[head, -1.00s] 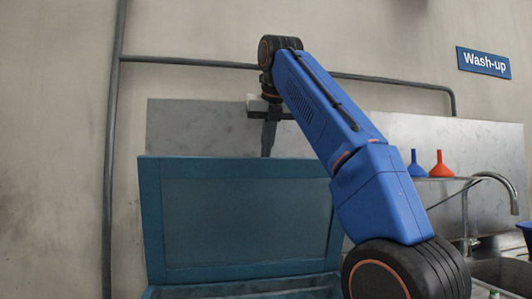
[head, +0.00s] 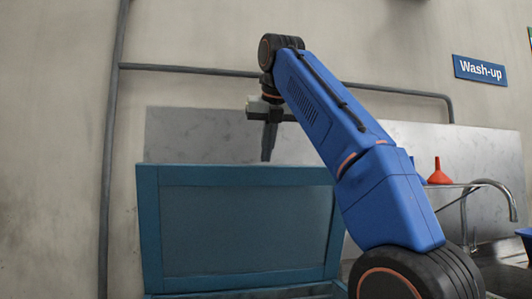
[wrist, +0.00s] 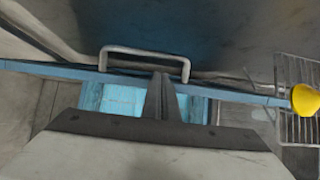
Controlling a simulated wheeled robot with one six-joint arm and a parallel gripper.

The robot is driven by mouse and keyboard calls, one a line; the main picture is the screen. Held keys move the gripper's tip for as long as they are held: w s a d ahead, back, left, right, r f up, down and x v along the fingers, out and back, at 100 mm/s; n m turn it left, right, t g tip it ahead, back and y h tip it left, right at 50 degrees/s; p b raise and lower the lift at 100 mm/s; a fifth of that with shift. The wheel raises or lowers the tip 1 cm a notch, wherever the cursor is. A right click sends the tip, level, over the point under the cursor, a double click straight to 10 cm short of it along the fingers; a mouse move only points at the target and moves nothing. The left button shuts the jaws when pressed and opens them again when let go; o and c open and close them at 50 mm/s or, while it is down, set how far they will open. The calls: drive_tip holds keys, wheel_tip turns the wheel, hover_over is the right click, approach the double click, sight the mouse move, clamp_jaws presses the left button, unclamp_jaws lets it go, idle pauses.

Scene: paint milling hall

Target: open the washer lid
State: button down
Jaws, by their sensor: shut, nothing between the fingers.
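The washer lid (head: 240,225) is teal and stands raised, close to upright, with its framed panel facing the head camera. The washer body's rim (head: 250,292) shows at the bottom of the head view. My gripper (head: 267,158) points down at the lid's top edge, its fingers shut and empty. In the wrist view the lid (wrist: 50,69) is a thin blue bar seen edge-on. A grey bar handle (wrist: 145,53) stands out from its far side.
A metal backsplash (head: 200,135) and wall pipe (head: 190,70) are behind the lid. A tap (head: 490,185), a red funnel (head: 438,173) and a wash-up sign (head: 480,69) are at right. A wire rack (wrist: 295,75) and a yellow object (wrist: 306,100) show in the wrist view.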

drive_tip(key=s+d, duration=0.2)
drive_tip(key=s, duration=0.8)
drive_tip(key=shift+s+d, duration=0.15)
drive_tip(key=shift+d, duration=0.1)
drive_tip(key=shift+f, duration=0.1)
